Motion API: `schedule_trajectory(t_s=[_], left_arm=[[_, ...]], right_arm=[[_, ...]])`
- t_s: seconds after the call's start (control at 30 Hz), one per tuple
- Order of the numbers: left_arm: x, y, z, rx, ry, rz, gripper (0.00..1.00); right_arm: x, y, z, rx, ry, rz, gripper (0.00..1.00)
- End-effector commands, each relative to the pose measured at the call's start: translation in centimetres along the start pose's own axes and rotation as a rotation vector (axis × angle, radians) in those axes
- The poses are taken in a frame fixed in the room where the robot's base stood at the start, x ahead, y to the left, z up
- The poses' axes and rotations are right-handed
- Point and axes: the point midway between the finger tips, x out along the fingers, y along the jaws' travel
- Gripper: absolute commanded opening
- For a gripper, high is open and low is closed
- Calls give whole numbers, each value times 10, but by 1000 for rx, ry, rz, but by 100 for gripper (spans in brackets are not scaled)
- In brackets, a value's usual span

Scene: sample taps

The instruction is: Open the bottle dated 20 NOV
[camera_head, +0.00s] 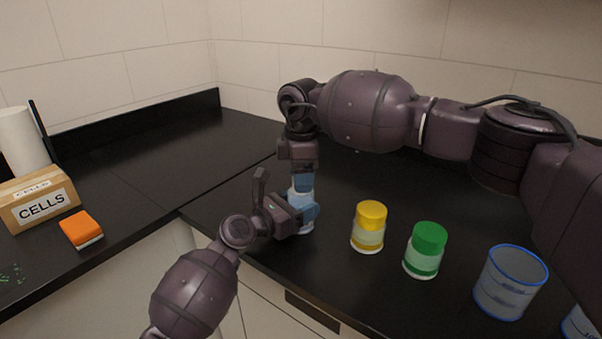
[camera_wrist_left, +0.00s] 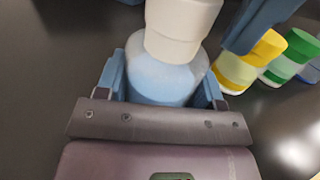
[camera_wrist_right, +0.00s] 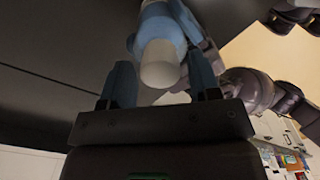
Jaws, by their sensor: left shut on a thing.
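A bottle with a white cap and a pale blue body (camera_wrist_left: 165,80) stands between my two grippers; in the head view it is mostly hidden (camera_head: 306,229). My left gripper (camera_head: 303,214) is shut on its body from the side. My right gripper (camera_head: 302,182) points down from above and is open. In the right wrist view the white cap (camera_wrist_right: 160,65) shows near the space between its fingers, with gaps visible. A yellow-capped bottle (camera_head: 369,227) and a green-capped bottle (camera_head: 425,250) stand to the right. No date can be read on any bottle.
Clear beakers with blue rims (camera_head: 510,282) stand at the front right of the black counter (camera_head: 240,165). A cardboard box marked CELLS (camera_head: 42,201) and an orange-and-white block (camera_head: 81,229) lie at the left. The counter behind the bottles is clear.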

Motion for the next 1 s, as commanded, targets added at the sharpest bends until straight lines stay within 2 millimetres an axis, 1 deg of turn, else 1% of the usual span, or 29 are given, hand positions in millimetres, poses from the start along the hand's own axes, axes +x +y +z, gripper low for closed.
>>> schedule_trajectory(t_s=[0.03, 0.2, 0.3, 0.47, 0.57, 1.0], left_arm=[[0, 0, 0, 0, 0, 0, 0], [0, 0, 0, 0, 0, 0, 0], [0, 0, 0, 0, 0, 0, 0], [0, 0, 0, 0, 0, 0, 0], [0, 0, 0, 0, 0, 0, 0], [0, 0, 0, 0, 0, 0, 0]], right_arm=[[0, 0, 0, 0, 0, 0, 48], [0, 0, 0, 0, 0, 0, 22], [0, 0, 0, 0, 0, 0, 10], [0, 0, 0, -18, 0, 0, 10], [0, 0, 0, -92, 0, 0, 10], [-1, 0, 0, -706, 0, 0, 10]])
